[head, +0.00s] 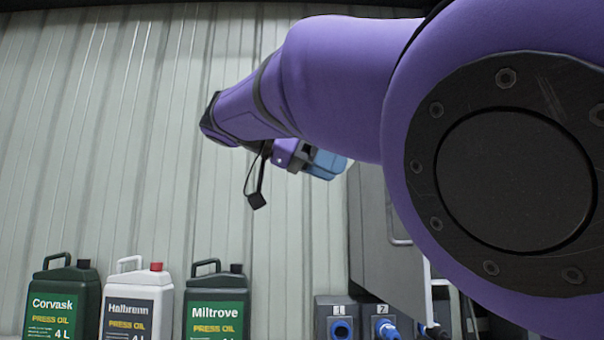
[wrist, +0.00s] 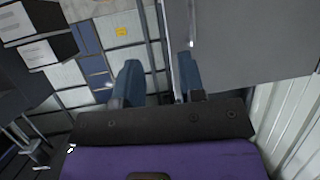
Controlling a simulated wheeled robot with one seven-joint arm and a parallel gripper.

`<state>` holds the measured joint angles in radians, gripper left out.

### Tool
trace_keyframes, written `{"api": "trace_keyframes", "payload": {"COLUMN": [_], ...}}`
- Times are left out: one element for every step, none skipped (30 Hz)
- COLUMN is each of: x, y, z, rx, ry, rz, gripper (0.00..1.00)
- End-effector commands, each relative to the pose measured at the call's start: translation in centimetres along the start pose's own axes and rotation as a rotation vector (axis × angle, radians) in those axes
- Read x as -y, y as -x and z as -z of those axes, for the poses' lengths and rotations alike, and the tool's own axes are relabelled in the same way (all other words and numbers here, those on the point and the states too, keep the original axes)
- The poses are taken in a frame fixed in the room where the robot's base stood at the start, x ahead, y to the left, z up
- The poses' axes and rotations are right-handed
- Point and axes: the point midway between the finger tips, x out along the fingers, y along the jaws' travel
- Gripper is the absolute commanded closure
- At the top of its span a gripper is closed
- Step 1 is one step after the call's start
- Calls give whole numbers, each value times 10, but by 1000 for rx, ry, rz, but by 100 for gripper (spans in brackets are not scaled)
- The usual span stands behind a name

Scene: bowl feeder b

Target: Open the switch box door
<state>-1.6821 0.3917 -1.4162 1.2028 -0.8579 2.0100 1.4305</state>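The grey switch box (head: 375,230) hangs on the wall at centre right in the head view, largely hidden behind my purple arm. A thin bar handle (head: 398,240) shows on its grey face. In the wrist view a flat grey panel (wrist: 255,45), apparently the door, fills the upper right, with a thin pale bar (wrist: 191,25) near its left edge. My gripper (wrist: 160,78) has its two blue fingers apart, with nothing clearly held. The right finger is close to the bar's lower end; I cannot tell whether they touch. My gripper (head: 328,163) also shows beside the box top in the head view.
A green Corvask can (head: 62,300), a white Halbrenn can (head: 136,305) and a green Miltrove can (head: 216,305) stand at lower left. Numbered sockets 1 (head: 337,318) and 2 (head: 381,315) sit below the box. The corrugated wall (head: 120,130) is clear above the cans.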

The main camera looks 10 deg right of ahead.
Motion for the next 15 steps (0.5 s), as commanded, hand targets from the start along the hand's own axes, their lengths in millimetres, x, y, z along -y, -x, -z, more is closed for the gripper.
{"api": "trace_keyframes", "payload": {"x": [-4,-7,-10,-12,-14,-17,-19,-20,-22,-24,-25,-26,-27,-28,-28], "y": [0,0,0,0,0,-1,-1,-2,-2,-2,-2,-2,-3,-3,-3], "z": [0,0,1,1,1,2,2,2,3,3,3,3,4,4,4], "rx": [0,0,-1,-1,-1,-1,-1,-1,-1,-1,-1,-1,0,0,0], "ry": [2,2,2,1,1,1,1,1,1,1,1,1,0,0,0], "rz": [2,2,2,2,2,2,2,1,1,1,1,1,1,1,0], "gripper": [63,63,63,63,63,63,63,63,63,63,63,63,63,63,63]}}
